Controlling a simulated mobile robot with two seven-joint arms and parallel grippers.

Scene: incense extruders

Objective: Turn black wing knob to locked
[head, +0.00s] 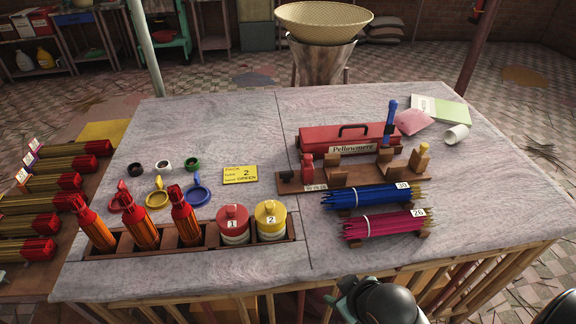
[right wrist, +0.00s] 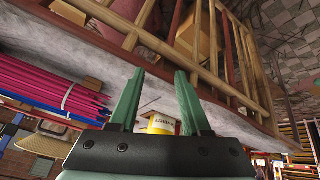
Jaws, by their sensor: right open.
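A wooden stand (head: 350,176) on the right half of the table holds a small red fitting (head: 307,167), an upright blue-handled piece (head: 390,118) and a yellow-topped piece (head: 420,158). My right gripper (head: 340,298) is at the bottom of the head view, by the table's front edge and apart from the stand. In the right wrist view its green fingers (right wrist: 160,95) are spread with nothing held between them. My left gripper is not in view.
A red Pellowmere box (head: 335,135) stands behind the stand. Blue sticks (head: 370,196) and magenta sticks (head: 380,226) lie in front of it. A wooden rack (head: 180,240) holds several tubes and two lidded jars. A yellow card (head: 240,174) lies mid-table. The table's far left is clear.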

